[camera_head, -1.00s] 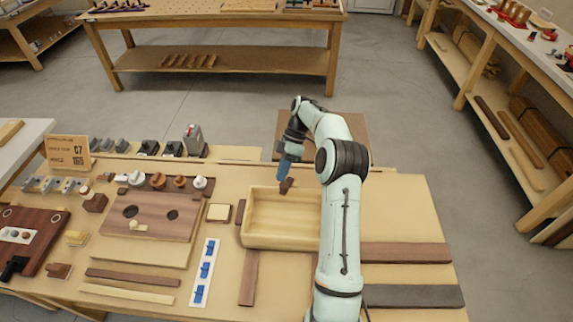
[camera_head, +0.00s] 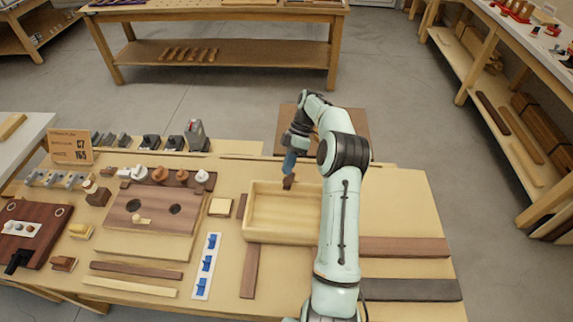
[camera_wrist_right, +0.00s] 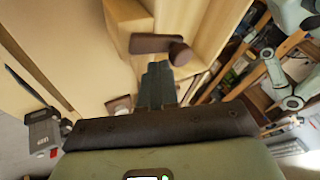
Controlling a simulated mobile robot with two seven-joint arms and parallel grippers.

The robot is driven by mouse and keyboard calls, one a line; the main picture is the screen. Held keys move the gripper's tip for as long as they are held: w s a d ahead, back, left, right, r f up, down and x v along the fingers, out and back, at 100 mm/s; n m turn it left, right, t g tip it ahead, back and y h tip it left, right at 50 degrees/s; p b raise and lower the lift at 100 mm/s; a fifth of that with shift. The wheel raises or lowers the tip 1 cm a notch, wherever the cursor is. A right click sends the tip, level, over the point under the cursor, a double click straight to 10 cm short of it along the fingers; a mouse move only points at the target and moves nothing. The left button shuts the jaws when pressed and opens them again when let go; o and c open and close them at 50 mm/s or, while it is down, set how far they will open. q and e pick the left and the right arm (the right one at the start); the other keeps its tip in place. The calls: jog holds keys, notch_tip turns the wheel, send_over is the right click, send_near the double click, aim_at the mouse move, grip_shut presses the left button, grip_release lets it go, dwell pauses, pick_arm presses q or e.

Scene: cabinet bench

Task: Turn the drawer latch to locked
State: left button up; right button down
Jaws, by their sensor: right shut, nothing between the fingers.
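The open-topped pale wooden drawer box (camera_head: 262,232) stands on the bench, partly behind my right arm. A small dark brown latch (camera_head: 288,183) is at its far edge. In the right wrist view the latch (camera_wrist_right: 150,43) is a dark bar lying across the picture, against pale wood, with a rounded knob (camera_wrist_right: 180,53) at its right end. My right gripper (camera_head: 290,165) is shut and empty, pointing down at the latch. In the right wrist view its fingertips (camera_wrist_right: 158,72) are just below the knob; I cannot tell if they touch. My left gripper is not in view.
Left of the box are a strip with blue clips (camera_head: 207,266), a brown board with two holes (camera_head: 152,212) and a sign (camera_head: 72,147). Dark strips (camera_head: 405,247) lie to the right. The bench right of my arm is mostly clear.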

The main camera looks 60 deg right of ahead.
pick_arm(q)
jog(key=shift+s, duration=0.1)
pick_arm(e)
jog(key=shift+s, duration=0.1)
jog(key=shift+d+r, duration=0.15)
jog(key=shift+r, duration=0.05)
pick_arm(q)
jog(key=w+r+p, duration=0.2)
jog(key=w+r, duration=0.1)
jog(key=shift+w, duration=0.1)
pick_arm(e)
jog(key=v, duration=0.7)
